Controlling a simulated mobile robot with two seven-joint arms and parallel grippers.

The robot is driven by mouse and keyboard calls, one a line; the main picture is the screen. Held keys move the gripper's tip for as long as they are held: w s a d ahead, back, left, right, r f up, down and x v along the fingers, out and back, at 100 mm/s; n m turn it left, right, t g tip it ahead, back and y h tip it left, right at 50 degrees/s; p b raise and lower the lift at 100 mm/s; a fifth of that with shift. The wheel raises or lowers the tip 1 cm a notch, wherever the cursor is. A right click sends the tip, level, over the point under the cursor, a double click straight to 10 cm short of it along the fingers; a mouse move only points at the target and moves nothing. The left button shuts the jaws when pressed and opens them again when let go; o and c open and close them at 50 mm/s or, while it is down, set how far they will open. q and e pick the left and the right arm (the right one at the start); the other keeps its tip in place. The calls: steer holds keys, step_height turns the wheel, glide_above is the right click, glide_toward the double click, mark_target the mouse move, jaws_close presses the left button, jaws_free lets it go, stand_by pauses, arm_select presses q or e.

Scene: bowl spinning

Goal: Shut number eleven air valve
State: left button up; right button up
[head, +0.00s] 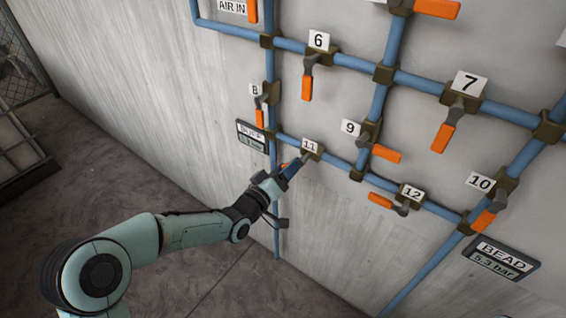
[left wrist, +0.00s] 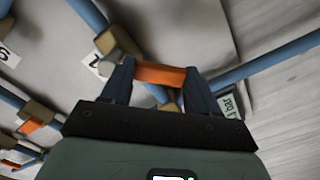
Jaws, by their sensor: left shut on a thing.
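The number 11 air valve (head: 318,151) sits on a blue pipe on the wall in the head view, beside its white 11 label (head: 309,146). Its lever points down and left, across the pipe. My left gripper (head: 293,166) is at this lever and hides most of its orange grip. In the left wrist view the orange handle (left wrist: 160,73) lies between the two dark fingers of my left gripper (left wrist: 158,78), which are shut on it. My right gripper is in neither view.
Valve 8 (head: 259,117) hangs up left, valve 9 (head: 385,153) and valve 12 (head: 381,200) lie to the right. A small pressure display (head: 251,137) is just left of valve 11.

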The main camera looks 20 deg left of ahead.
arm_select(q)
steer(key=shift+s+d+f+n+p, duration=0.3)
steer(key=shift+d+n, duration=0.3)
steer(key=shift+n, duration=0.85)
steer(key=shift+s+d+f+n+p, duration=0.2)
steer(key=shift+d+n, duration=0.45)
steer(key=shift+n, duration=0.85)
steer(key=shift+s+d+f+n+p, duration=0.2)
steer(key=shift+d+f+n+p, duration=0.3)
steer(key=shift+n, duration=0.95)
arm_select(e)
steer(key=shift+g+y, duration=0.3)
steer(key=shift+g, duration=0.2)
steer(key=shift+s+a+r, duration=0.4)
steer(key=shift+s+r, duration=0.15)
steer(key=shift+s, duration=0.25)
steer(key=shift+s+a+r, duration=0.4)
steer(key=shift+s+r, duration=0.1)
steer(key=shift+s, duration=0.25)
arm_select(q)
steer(key=shift+d+r, duration=0.15)
steer(key=o, duration=1.5)
steer(key=shift+r, duration=0.1)
